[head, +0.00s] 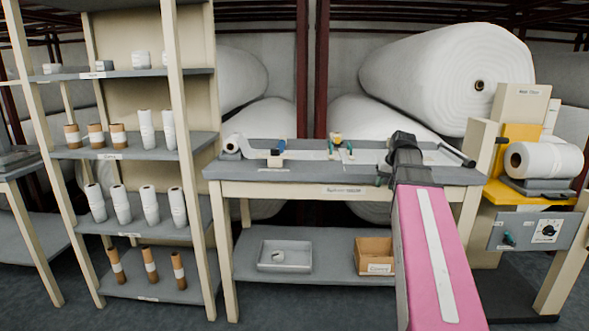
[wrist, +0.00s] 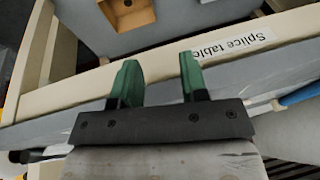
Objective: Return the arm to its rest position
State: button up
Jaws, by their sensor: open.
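My gripper (wrist: 157,80) shows in the wrist view with its two green fingers apart and nothing between them. It is over the front edge of the splice table (wrist: 60,107), whose label reads "Splice table". In the head view my pink arm reaches forward from the lower right to the table (head: 290,176). The dark wrist end is over the right part of the tabletop and hides what lies behind it. The fingertips cannot be made out clearly there.
A shelf rack (head: 135,147) with white and brown rolls stands left. A cardboard box (head: 374,255) and a grey tray (head: 284,256) sit on the lower shelf. A yellow machine (head: 520,190) with a white roll (head: 548,160) stands right. Large white rolls (head: 440,80) lie behind.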

jog(key=s+a+f+g, duration=0.1)
jog(key=s+a+f, duration=0.3)
jog(key=f, duration=0.7)
jog(key=s+a+f+g+h, duration=0.1)
jog(key=s+a+f, duration=0.4)
jog(key=f, duration=0.6)
jog(key=s+a+f+n+g, duration=0.1)
jog(key=s+a+f, duration=0.4)
jog(key=s+f, duration=0.3)
notch_tip(320, 180, down, 3)
jog(key=shift+h, duration=0.3)
dwell(0.8)
